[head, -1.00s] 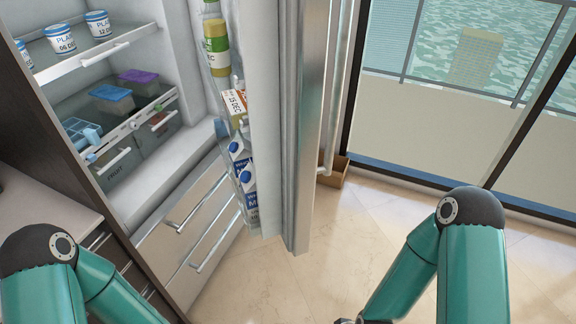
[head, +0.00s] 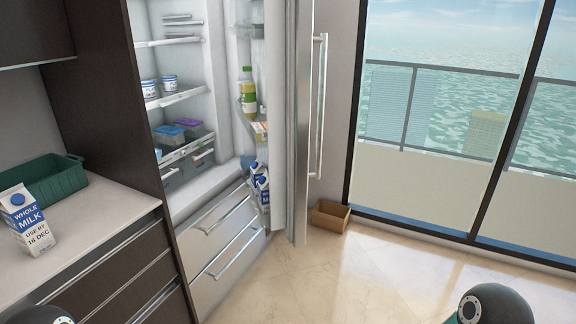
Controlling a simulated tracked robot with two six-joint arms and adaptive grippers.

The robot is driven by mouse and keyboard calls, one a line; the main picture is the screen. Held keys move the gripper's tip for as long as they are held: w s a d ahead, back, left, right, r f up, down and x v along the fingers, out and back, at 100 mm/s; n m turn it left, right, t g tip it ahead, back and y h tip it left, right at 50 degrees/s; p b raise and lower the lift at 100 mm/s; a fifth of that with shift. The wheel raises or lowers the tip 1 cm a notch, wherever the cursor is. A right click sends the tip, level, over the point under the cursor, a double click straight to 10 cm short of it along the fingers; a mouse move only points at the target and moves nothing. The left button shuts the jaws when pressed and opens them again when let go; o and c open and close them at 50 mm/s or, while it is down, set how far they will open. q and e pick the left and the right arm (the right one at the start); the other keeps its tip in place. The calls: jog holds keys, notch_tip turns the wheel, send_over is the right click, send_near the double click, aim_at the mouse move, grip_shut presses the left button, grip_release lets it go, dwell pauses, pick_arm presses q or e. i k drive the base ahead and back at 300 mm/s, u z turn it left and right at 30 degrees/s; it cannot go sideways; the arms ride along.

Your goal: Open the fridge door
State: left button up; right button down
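The fridge (head: 214,180) stands left of centre with its inside in plain view. Its door (head: 300,150) stands wide open, swung out to the right, with a long vertical metal handle (head: 320,105) on its outer face. Bottles and cartons (head: 260,185) sit in the door's inner racks. The shelves hold white tubs (head: 168,84) and lidded boxes (head: 187,124). Only a dark rounded part of each of my arms shows at the bottom edge. Both grippers are out of the picture, so their states are hidden.
A counter (head: 100,215) at left bears a milk carton (head: 26,222) and a green crate (head: 50,188). Two closed drawers (head: 225,240) sit under the fridge compartment. A cardboard box (head: 330,215) lies on the floor by the window. The floor ahead is clear.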

aim_at(281, 62)
jog(key=z, duration=0.8)
jog(key=i, duration=0.9)
jog(key=u, duration=1)
